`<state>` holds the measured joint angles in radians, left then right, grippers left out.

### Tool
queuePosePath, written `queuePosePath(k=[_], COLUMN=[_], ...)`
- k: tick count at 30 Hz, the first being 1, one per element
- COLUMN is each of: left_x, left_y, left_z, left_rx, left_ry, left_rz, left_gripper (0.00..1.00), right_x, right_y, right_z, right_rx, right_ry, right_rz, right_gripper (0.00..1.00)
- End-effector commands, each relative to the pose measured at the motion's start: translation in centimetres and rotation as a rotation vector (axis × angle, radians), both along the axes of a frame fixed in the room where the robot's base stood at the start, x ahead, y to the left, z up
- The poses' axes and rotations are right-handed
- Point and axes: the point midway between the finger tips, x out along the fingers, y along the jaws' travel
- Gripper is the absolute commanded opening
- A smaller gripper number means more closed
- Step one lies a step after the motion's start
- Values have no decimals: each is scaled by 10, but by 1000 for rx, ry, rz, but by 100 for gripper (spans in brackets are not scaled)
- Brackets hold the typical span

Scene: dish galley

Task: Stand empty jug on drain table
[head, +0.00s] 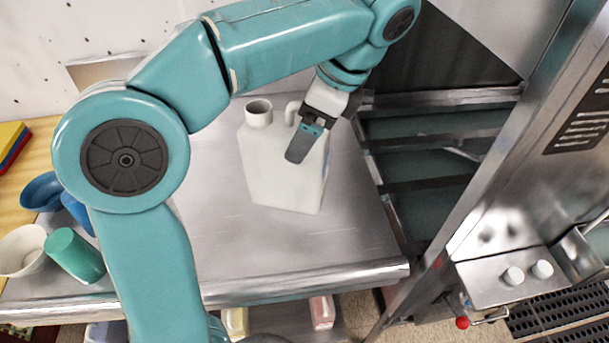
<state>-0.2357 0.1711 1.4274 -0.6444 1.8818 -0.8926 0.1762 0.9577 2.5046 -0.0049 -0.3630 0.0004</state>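A white jug (270,165) with an open round neck at its upper left and a loop handle beside it stands upright, or nearly so, on the steel drain table (240,255). I cannot tell whether its base fully rests on the steel. My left gripper (303,143) is at the handle side of the jug, with one dark finger in front of the jug's upper body. The other finger is hidden, so I cannot tell whether it is closed on the handle. My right gripper is not in view.
A white bowl (22,250), a green cup (74,256) and blue dishes (42,191) crowd the left. Coloured boards (12,145) lie behind them. A steel machine (520,180) with an open dark bay borders the right. The table's front middle is clear.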

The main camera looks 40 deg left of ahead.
Motion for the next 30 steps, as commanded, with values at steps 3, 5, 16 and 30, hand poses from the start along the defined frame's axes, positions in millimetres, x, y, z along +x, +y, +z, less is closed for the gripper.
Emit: queuePosePath(k=[3,5,16,30], left_x=[0,1,1,2], left_y=[1,1,2,1], left_z=[-27,-33,-79,-84], left_rx=[0,1,0,0], left_ry=[1,1,1,-1], left_rz=[0,1,0,0], left_gripper=[38,38,38,100], right_x=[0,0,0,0], right_y=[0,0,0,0], right_z=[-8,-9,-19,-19], right_rx=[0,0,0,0], right_ry=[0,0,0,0], right_rz=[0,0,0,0], right_gripper=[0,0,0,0])
